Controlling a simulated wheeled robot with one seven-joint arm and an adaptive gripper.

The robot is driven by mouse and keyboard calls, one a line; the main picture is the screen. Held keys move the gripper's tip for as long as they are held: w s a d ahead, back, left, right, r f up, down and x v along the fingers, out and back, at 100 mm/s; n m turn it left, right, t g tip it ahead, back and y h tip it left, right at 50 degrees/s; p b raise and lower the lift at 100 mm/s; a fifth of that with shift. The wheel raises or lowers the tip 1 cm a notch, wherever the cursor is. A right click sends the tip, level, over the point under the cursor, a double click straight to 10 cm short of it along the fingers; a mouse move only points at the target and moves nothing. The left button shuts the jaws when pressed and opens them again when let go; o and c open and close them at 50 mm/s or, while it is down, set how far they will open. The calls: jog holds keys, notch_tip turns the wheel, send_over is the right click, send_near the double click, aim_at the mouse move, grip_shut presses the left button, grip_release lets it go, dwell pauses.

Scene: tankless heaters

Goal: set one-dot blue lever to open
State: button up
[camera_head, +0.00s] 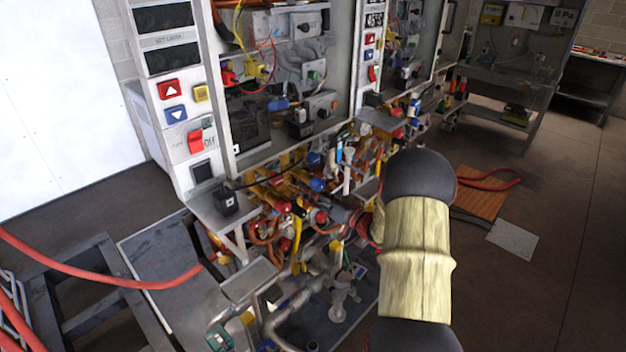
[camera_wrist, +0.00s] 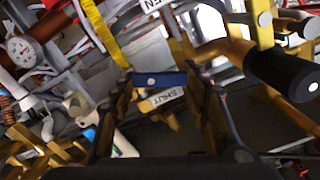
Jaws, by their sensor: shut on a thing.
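A blue lever (camera_wrist: 158,79) shows in the middle of the wrist view, between the tips of my gripper (camera_wrist: 161,86). The two dark fingers stand on either side of it, and my gripper is shut on it. A pale tag (camera_wrist: 165,97) reading "SHUT" lies just below the blue bar. Another pale plate (camera_wrist: 148,8) at the top edge shows the letters "EN". No dot marking can be made out. In the head view my arm covers much of the pipework, and the lever in my grip cannot be picked out there.
A black-ended cylinder (camera_wrist: 285,75) is close on the right, beside brass pipes. A round gauge (camera_wrist: 20,50) and a yellow strap (camera_wrist: 100,32) are at the left. Heater panels (camera_head: 180,105) stand behind crowded pipework. Open floor (camera_head: 560,220) lies to the right.

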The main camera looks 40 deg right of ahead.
jog(key=m+p, duration=0.3)
jog(key=shift+a+f, duration=0.2)
jog(key=shift+f, duration=0.15)
jog(key=m+p, duration=0.1)
jog(key=f+m+p, duration=0.1)
jog(key=m+p, duration=0.1)
jog(key=shift+a+f+m+p, duration=0.1)
jog(key=shift+a+m+p, duration=0.2)
jog(key=shift+a, duration=0.1)
jog(key=m+p, duration=0.1)
jog(key=m, duration=0.1)
jog(key=a+f+m+p, duration=0.1)
jog(key=m+p, duration=0.1)
jog(key=a+m+p, duration=0.1)
jog(key=m, duration=0.1)
jog(key=shift+s+f, duration=0.1)
jog(key=shift+f, duration=0.1)
jog(key=o, duration=1.7)
jog(key=s, duration=0.8)
jog(key=s+d, duration=0.1)
jog(key=s, duration=0.3)
